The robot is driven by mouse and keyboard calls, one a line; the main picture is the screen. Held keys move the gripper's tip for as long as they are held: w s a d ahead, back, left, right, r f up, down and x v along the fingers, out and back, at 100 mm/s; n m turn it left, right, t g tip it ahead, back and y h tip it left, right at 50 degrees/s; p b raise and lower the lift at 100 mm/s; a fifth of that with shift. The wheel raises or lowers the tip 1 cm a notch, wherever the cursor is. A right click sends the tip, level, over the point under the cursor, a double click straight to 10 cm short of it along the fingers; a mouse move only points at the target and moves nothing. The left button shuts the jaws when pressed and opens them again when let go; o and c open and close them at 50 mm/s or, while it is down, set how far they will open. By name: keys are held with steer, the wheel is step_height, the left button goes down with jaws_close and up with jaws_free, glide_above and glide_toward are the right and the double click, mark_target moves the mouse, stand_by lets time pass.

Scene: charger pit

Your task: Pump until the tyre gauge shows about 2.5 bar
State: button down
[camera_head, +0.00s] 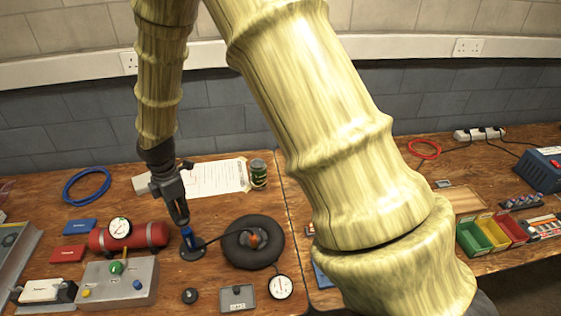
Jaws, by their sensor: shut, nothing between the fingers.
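A small pump with a blue top (187,236) stands upright on a dark round base on the wooden bench. A thin dark hose runs from it to a black tyre (240,258) lying flat, with an orange and dark hub. A round white gauge (280,287) sits in front of the tyre, joined to it by a thin line; its needle is too small to read. My gripper (182,223) points down, shut and empty, its tips just above or at the pump's blue top. I cannot tell whether they touch.
A red cylinder (148,236) with its own gauge and a grey control box (128,283) stand left of the pump. Papers (210,177) and a dark can (258,174) lie behind. My large arm link covers the bench's middle. Coloured bins (493,235) are at the right.

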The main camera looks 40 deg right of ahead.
mark_target(182, 217)
steer(key=shift+f+b, duration=0.5)
steer(key=shift+f, duration=1.25)
steer(key=shift+r+p, duration=1.65)
steer(key=shift+r, duration=0.05)
steer(key=shift+f, duration=0.15)
steer(key=shift+f+b, duration=0.6)
steer(key=shift+f, duration=0.95)
steer(key=shift+r+p, duration=1.55)
steer(key=shift+r, duration=0.15)
steer(key=shift+f, duration=0.2)
